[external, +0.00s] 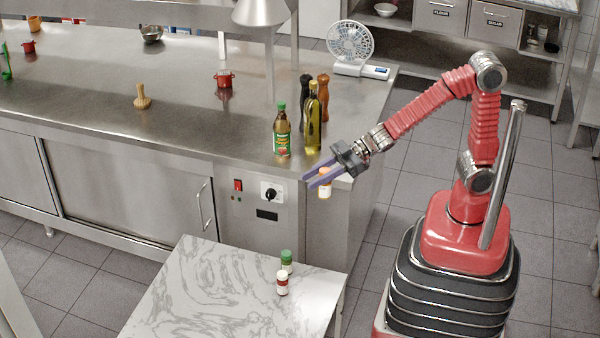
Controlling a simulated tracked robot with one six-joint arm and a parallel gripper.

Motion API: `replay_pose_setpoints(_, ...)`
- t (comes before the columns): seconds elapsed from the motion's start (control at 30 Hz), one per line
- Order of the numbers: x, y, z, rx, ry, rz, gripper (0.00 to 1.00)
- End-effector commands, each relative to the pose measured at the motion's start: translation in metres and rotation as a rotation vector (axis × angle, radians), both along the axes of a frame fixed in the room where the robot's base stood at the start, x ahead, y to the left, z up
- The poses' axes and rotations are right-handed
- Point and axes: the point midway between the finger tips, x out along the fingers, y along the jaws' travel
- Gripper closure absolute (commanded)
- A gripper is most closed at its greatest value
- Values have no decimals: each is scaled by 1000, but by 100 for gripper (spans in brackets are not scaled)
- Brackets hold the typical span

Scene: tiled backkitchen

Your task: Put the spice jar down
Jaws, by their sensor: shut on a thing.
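My gripper (317,178) has purple fingers shut on a small spice jar (325,189) with a white and orange look. The fingers cover part of it. The jar appears held in the air by the front right corner of the steel counter (175,110), higher than the marble-topped table (215,290). Two other small jars stand upright on that table, one with a green cap (287,261) and one with a white cap and a red and white label (282,283).
A sauce bottle (282,136), an oil bottle (313,122) and two pepper mills (323,98) stand near the counter's right end, close behind my gripper. Much of the marble table's left side is clear.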

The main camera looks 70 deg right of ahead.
Motion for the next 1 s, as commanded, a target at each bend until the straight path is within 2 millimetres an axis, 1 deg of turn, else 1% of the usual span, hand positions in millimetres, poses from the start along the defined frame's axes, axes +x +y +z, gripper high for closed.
replay_pose_setpoints(0.03,0,1,18,3,-8,2,96)
replay_pose_setpoints(0.1,0,0,37,2,-9,0,96)
replay_pose_setpoints(0.17,0,1,48,2,-7,2,96)
replay_pose_setpoints(0.23,0,0,64,1,-9,1,96)
replay_pose_setpoints(0.27,0,0,67,1,-5,1,96)
replay_pose_setpoints(0.4,0,0,89,1,-6,1,96)
replay_pose_setpoints(0.7,0,0,117,1,-3,2,96)
replay_pose_setpoints(0.87,13,-18,118,0,0,-9,96)
replay_pose_setpoints(1.0,24,-36,120,1,1,-17,96)
